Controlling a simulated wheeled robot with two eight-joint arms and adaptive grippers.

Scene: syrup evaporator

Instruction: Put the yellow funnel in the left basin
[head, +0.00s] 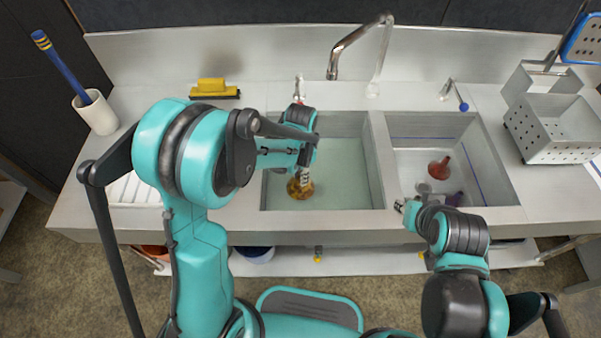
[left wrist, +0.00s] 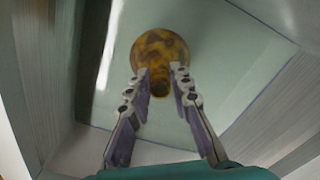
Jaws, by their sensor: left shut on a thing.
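The yellow funnel (head: 294,188), mottled amber and brown, is at the left part of the left basin (head: 350,203). My left gripper (head: 304,177) reaches down into this basin and is shut on the funnel. In the left wrist view the funnel (left wrist: 160,48) has its wide round part away from me and its narrow end between the fingertips (left wrist: 160,82). I cannot tell whether it touches the basin floor. My right gripper (head: 402,206) is by the front edge near the divider; its fingers are too small to read.
The right basin (head: 485,175) holds a red funnel (head: 439,168) and a purple item (head: 455,198). A tall faucet (head: 352,38) stands behind the divider. A yellow brush (head: 213,87), a white cup (head: 96,113) and a perforated metal basket (head: 560,133) stand on the counter.

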